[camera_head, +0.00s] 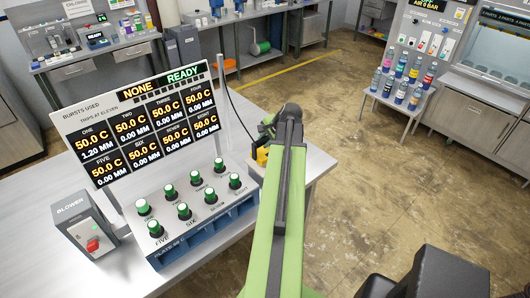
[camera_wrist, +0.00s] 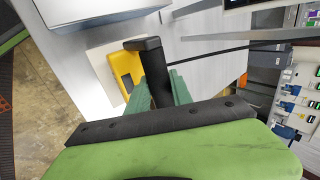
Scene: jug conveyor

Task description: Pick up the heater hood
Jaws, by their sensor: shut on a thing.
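The heater hood appears to be the black T-shaped piece (camera_wrist: 147,45) in the wrist view, with a black cable running off to the right. My gripper (camera_wrist: 163,88) has its green fingers on either side of the black stem and is shut on it. A yellow block (camera_wrist: 126,68) on a pale plate lies just beyond and to the left of the hood; I cannot tell whether they touch. In the head view my gripper (camera_head: 268,128) is at the far end of the green arm, above the bench corner, beside the yellow block (camera_head: 262,155). The arm hides most of the hood there.
A blower switch box (camera_head: 87,228) is at far left. A thin post (camera_head: 221,90) stands behind. Open floor (camera_head: 365,180) lies to the right.

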